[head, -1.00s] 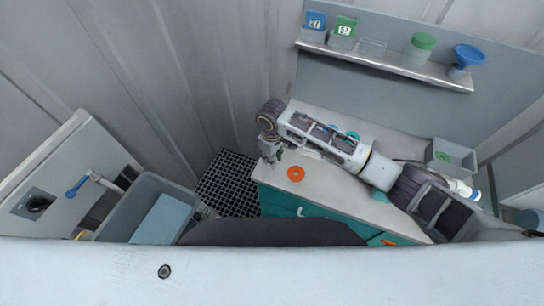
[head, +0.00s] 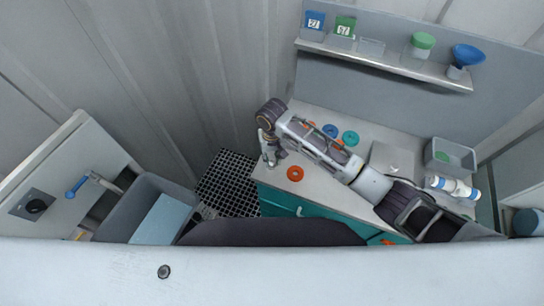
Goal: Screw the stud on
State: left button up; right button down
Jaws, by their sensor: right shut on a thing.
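My right arm reaches across the counter (head: 322,189) from the right. My right gripper (head: 271,160) points down at the counter's left end, beside an orange ring (head: 295,173). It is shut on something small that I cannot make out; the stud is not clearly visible. A blue disc (head: 330,131) and a teal disc (head: 350,138) lie behind the arm. Part of another orange piece (head: 311,125) shows at the arm's edge. Two white cylinders with blue ends (head: 453,187) lie at the counter's right. My left gripper is not in view.
A grey bin (head: 450,156) with a green piece and a grey flat plate (head: 391,160) stand at the counter's right. A wall shelf (head: 385,65) holds several containers. A sink (head: 153,212) is at the left, and a dark floor grid (head: 228,180) lies between.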

aim_at(271, 157)
jog(key=shift+s+a+m, duration=0.1)
jog(key=shift+s+m, duration=0.05)
jog(key=shift+m, duration=0.6)
jog(key=shift+s+a+m, duration=0.1)
jog(key=shift+m, duration=0.65)
jog(key=c, duration=1.1)
grip_release()
jog(key=shift+w, duration=0.1)
jog(key=shift+d+r, duration=0.1)
jog(key=shift+r, duration=2.2)
